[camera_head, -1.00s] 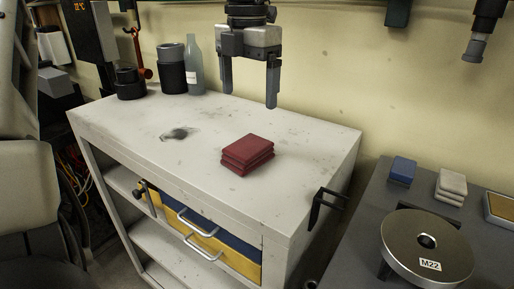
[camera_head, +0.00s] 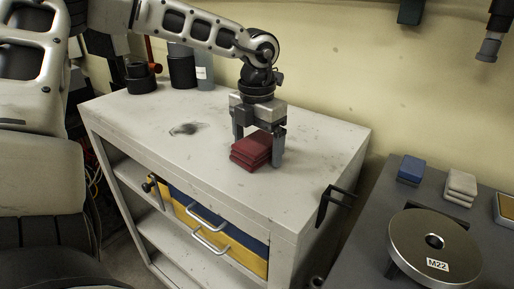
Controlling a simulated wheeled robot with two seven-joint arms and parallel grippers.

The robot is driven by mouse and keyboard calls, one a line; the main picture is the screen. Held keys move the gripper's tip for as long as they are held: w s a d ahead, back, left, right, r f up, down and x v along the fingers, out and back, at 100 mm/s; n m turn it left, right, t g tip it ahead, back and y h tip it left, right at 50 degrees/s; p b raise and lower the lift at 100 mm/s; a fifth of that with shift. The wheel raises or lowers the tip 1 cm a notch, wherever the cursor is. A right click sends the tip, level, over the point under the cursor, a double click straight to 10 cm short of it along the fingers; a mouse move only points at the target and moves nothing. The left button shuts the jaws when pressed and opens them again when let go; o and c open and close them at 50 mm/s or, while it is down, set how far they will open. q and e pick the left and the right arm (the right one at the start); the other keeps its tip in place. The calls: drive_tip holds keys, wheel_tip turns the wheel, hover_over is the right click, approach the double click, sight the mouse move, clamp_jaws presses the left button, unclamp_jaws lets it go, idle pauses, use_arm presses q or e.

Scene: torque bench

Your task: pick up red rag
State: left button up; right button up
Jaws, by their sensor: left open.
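The red rag (camera_head: 250,151) is a folded, dark red stack lying on the light grey top of the bench cabinet (camera_head: 212,184). My left gripper (camera_head: 258,149) points down over the rag, with its fingers low on either side of it. One finger is at the right side of the rag and the other is behind its left part. The jaws are open, and I cannot tell whether either finger touches the rag. My right gripper is not in view.
Black containers (camera_head: 181,70) and a grey bottle (camera_head: 204,70) stand at the back left of the cabinet. On the dark table at right lie a blue folded rag (camera_head: 411,169), a light folded rag (camera_head: 461,187) and a round metal disc (camera_head: 410,246). The cabinet's front top is clear.

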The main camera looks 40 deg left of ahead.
sight(258, 143)
use_arm(q)
drive_tip(key=c, duration=1.1)
drive_tip(key=shift+o, duration=0.2)
drive_tip(key=shift+r, duration=0.1)
drive_tip(key=shift+r, duration=0.55)
drive_tip(key=r, duration=0.2)
drive_tip(key=shift+s+d+r, duration=0.1)
drive_tip(key=shift+d+r, duration=0.1)
drive_tip(key=shift+r, duration=0.1)
drive_tip(key=s+d+r+b, duration=0.2)
drive_tip(key=s+d+r, duration=0.7)
drive_tip(key=s, duration=0.1)
drive_tip(key=shift+s, duration=0.15)
